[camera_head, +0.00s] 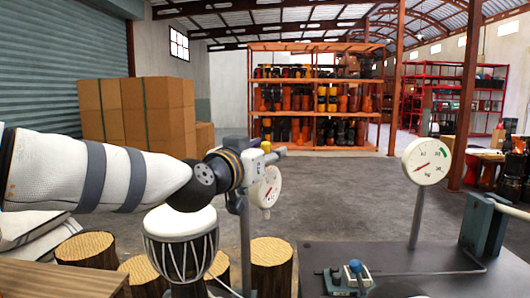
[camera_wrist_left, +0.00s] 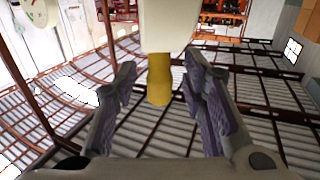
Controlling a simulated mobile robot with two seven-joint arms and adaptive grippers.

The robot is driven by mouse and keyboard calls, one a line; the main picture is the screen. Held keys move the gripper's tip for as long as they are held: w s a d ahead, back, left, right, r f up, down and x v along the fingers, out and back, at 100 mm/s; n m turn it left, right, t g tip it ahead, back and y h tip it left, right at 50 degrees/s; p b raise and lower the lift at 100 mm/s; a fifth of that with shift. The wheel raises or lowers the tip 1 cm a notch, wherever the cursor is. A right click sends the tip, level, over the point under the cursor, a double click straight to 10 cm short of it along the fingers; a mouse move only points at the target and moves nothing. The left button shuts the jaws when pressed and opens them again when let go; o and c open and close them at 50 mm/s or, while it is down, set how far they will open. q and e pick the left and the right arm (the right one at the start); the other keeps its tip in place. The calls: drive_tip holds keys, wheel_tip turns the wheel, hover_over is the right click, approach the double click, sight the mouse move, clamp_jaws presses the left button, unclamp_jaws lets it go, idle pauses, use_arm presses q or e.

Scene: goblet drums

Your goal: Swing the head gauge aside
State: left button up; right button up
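A round white head gauge (camera_head: 266,187) with a red needle stands on a grey post behind a goblet drum, partly covered by my left gripper. My left gripper (camera_head: 270,154) is at the top of that post, just above the dial. In the left wrist view its two fingers (camera_wrist_left: 160,92) are open, one on each side of a yellow knob (camera_wrist_left: 159,80). The knob hangs from a pale block (camera_wrist_left: 168,25), and gaps show between it and both fingers. The knob's yellow end also shows in the head view (camera_head: 266,147). My right gripper is not in view.
The white drum (camera_head: 181,245) stands below my left arm, among several log stools (camera_head: 86,247). A second dial gauge (camera_head: 426,161) stands on a dark table (camera_head: 440,262) at right, with a small blue-knobbed device (camera_head: 354,271). Shelves of drums (camera_head: 315,100) are far behind.

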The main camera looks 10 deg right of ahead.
use_arm(q)
drive_tip(key=shift+a, duration=0.1)
drive_tip(key=v, duration=1.2)
